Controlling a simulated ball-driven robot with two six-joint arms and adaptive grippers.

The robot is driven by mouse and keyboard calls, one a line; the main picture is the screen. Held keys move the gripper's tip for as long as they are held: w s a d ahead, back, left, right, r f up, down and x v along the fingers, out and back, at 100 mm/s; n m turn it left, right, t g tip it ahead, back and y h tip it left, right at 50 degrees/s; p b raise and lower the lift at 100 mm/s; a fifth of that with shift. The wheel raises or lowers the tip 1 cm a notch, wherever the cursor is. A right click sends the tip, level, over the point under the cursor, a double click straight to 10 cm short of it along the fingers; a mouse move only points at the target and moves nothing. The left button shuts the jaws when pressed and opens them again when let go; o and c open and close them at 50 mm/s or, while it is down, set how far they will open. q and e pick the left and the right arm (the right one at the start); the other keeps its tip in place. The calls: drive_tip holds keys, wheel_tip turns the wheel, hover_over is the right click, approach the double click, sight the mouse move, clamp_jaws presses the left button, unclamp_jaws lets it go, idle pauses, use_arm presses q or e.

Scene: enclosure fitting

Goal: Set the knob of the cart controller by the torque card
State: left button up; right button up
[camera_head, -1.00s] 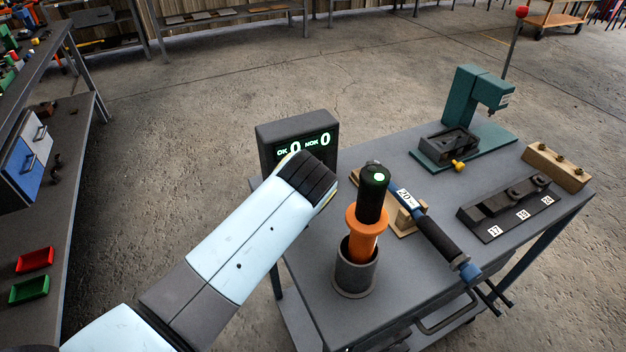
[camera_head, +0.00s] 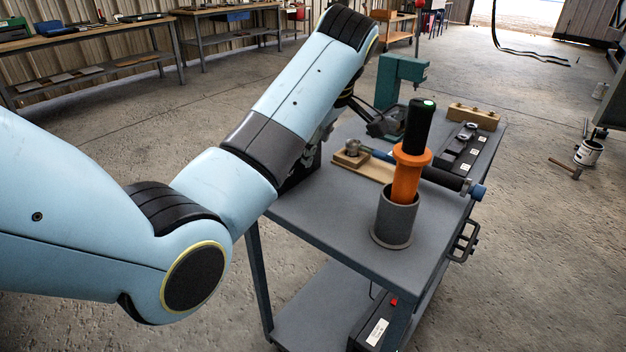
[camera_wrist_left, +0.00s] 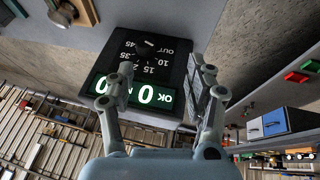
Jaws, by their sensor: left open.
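In the head view my left arm hides most of the controller and gripper. I cannot make out the torque card now. My right gripper is not in view.
On the cart (camera_head: 330,205), an orange tool with a black top (camera_head: 408,175) stands in a grey cup (camera_head: 395,222). A torque wrench (camera_head: 440,177) lies behind it. A green press (camera_head: 388,82) and a wooden block (camera_head: 474,117) stand at the back.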

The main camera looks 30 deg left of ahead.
use_arm(q)
drive_tip(key=w+a+f, duration=0.1)
drive_tip(key=f, duration=0.1)
drive_tip(key=w+a+f, duration=0.1)
drive_tip(key=f, duration=0.2)
drive_tip(key=w+a+f, duration=0.1)
drive_tip(key=w+f, duration=0.1)
drive_tip(key=shift+w+a+f+b, duration=0.1)
drive_tip(key=shift+a+f+b, duration=0.1)
drive_tip(key=shift+f+b, duration=0.1)
drive_tip(key=shift+a+f, duration=0.15)
drive_tip(key=shift+f, duration=0.2)
drive_tip(key=shift+w+a+f, duration=0.1)
drive_tip(key=shift+w+f, duration=0.05)
drive_tip(key=shift+f, duration=0.1)
drive_tip(key=shift+c, duration=0.8)
clamp_jaws()
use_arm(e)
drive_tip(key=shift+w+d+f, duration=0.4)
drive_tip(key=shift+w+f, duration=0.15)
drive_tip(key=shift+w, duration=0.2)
